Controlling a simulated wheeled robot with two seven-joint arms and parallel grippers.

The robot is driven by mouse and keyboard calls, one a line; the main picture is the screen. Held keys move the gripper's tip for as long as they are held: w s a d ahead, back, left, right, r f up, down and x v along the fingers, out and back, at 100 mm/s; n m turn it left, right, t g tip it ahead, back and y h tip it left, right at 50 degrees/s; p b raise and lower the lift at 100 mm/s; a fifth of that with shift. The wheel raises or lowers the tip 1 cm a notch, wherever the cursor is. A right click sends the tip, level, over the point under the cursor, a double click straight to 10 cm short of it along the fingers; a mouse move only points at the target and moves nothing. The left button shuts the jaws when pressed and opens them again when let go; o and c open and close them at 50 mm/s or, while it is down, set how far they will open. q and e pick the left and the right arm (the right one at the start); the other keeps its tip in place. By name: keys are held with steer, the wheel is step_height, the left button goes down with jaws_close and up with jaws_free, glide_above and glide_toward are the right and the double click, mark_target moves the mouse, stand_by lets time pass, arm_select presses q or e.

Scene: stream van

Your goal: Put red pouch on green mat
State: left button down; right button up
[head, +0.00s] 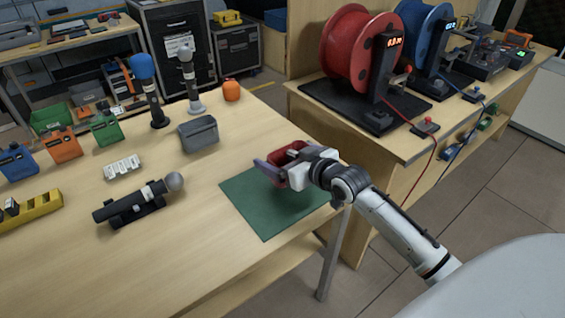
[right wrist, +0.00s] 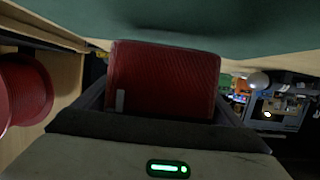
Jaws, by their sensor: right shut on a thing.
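The red pouch (head: 291,152) is in my right gripper (head: 274,168), over the green mat (head: 262,215) near the right edge of the wooden table. The right gripper is shut on the pouch. In the right wrist view the pouch (right wrist: 163,80) fills the middle between the dark fingers, and the green mat (right wrist: 220,25) spans the top of that picture close to it. I cannot tell whether the pouch touches the mat. The arm and gripper hide part of the mat. My left gripper is not in view.
A grey pouch (head: 198,134), an orange round item (head: 231,90) and microphones (head: 190,80) stand behind the mat. A lying microphone (head: 140,200) is to its left. A second bench with red (head: 352,50) and blue cable reels stands at the right.

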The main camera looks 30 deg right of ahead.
steer(key=shift+f, duration=1)
steer(key=shift+f, duration=0.15)
steer(key=o, duration=0.8)
steer(key=v, duration=1.2)
steer(key=shift+p, duration=0.3)
